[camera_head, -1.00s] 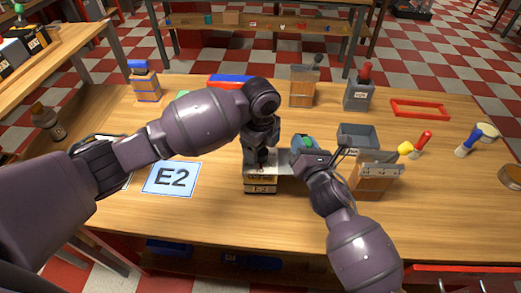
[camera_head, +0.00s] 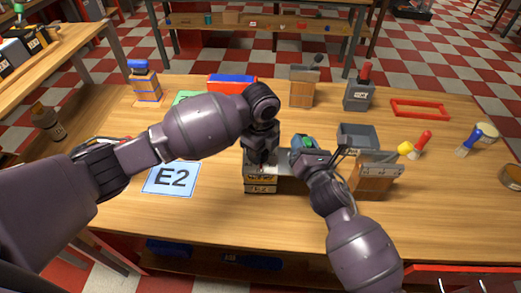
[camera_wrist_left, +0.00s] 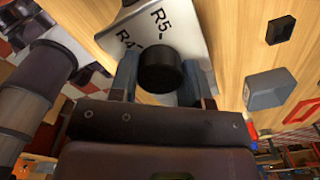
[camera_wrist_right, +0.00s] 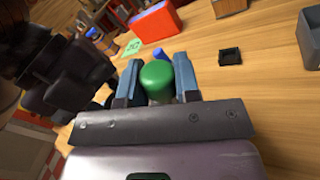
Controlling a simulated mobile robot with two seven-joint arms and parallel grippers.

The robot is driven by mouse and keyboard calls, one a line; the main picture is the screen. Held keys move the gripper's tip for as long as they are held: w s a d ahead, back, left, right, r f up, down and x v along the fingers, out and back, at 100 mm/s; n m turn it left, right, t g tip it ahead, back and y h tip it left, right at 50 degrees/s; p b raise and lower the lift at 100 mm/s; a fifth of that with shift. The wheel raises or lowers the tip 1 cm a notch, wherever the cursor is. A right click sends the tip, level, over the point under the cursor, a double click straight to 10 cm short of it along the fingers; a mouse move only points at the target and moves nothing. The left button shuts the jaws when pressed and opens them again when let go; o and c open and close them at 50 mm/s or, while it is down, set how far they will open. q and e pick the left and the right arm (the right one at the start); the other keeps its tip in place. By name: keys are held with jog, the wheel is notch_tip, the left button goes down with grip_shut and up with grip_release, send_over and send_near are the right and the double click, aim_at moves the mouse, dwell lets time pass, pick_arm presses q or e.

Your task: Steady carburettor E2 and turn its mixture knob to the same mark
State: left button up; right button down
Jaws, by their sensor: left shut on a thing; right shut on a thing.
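Carburettor E2 (camera_head: 260,185) stands near the front middle of the table, its label facing front. In the left wrist view, a black round knob (camera_wrist_left: 160,70) sits on its pale top plate (camera_wrist_left: 173,27), beside marks reading R4 and R5. My left gripper (camera_head: 261,158) is over E2 and shut on that knob; the fingers (camera_wrist_left: 158,82) stand either side of it. My right gripper (camera_head: 303,150), just right of E2, is shut on a green rounded piece (camera_wrist_right: 157,78). How this piece joins E2 is hidden. The E2 card (camera_head: 172,178) lies to the left.
A wooden block with a metal top (camera_head: 373,177) and a grey bin (camera_head: 358,135) stand right of my right gripper. A red and blue box (camera_head: 232,82) is behind my left arm.

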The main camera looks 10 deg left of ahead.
pick_arm(q)
jog(key=shift+n, duration=0.3)
jog(key=n, duration=1.3)
jog(key=shift+n, duration=0.4)
jog(key=n, duration=0.4)
jog(key=shift+n, duration=2.5)
jog(key=o, duration=0.9)
